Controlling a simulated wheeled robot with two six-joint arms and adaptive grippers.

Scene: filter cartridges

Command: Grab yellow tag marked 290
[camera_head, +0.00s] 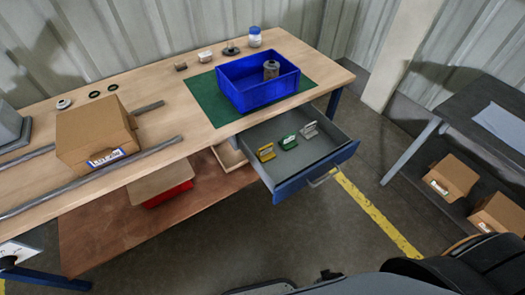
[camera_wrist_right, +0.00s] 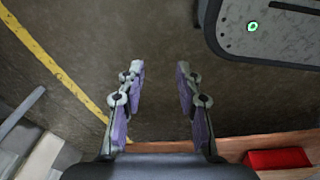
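A yellow tag (camera_head: 266,152) stands in the open drawer (camera_head: 318,176) under the workbench, at the drawer's left side in the head view. A green tag (camera_head: 289,143) and a pale grey tag (camera_head: 309,130) are in the same drawer, to its right. The markings on the tags are too small to read. My right gripper (camera_wrist_right: 159,74) is open and empty in the right wrist view, above the floor and apart from the tags, which do not show there. My left gripper is not in view.
The drawer's blue front (camera_head: 315,177) juts out from the bench. A blue bin (camera_head: 258,85) with a grey cylinder (camera_head: 271,69) stands on a green mat (camera_head: 207,105) above. A cardboard box (camera_head: 95,132) lies left on the bench. Open floor lies before the drawer.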

